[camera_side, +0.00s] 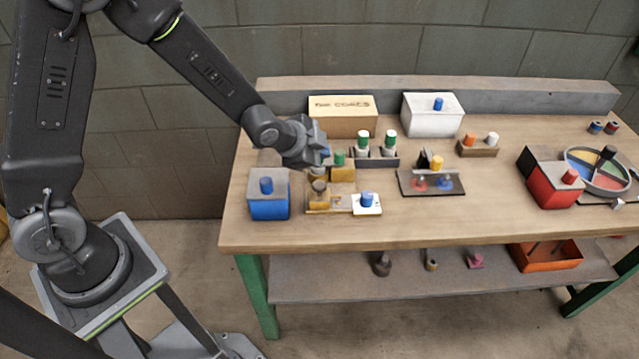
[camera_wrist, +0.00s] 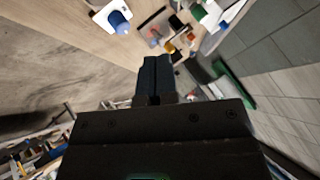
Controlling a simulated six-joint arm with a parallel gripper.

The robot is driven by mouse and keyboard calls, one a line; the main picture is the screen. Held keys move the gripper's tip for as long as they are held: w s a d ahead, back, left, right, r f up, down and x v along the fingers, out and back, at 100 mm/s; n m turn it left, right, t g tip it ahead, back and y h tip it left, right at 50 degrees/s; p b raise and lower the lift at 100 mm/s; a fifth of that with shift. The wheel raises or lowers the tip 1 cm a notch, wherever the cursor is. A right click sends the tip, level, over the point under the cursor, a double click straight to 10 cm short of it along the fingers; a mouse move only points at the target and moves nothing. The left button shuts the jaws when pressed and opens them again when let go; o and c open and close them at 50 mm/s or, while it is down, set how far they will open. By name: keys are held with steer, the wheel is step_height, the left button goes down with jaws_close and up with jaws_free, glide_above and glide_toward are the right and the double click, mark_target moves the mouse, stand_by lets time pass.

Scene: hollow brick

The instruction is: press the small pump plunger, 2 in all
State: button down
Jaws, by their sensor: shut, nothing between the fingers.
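My gripper (camera_side: 324,155) is above the left part of the bench, near a green-topped peg (camera_side: 340,158). In the wrist view its fingers (camera_wrist: 157,62) are shut together with nothing between them. A blue plunger (camera_side: 367,199) stands upright on a small white base (camera_side: 368,211) near the front edge, lower and to the right of my gripper. The blue plunger also shows in the wrist view (camera_wrist: 118,20), up and left of the fingertips and apart from them. No label confirms which knob is the small pump plunger.
A blue box (camera_side: 269,208) with a blue knob stands at the left. Yellow blocks (camera_side: 319,199) stand beside the white base. Behind are a cardboard box (camera_side: 343,116) and a white box (camera_side: 432,115). A dark tray (camera_side: 431,183) and a red box (camera_side: 549,186) are rightward.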

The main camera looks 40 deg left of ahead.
mark_target(320, 186)
steer(key=shift+f, duration=3.3)
steer(key=shift+f, duration=0.4)
steer(key=shift+f, duration=0.1)
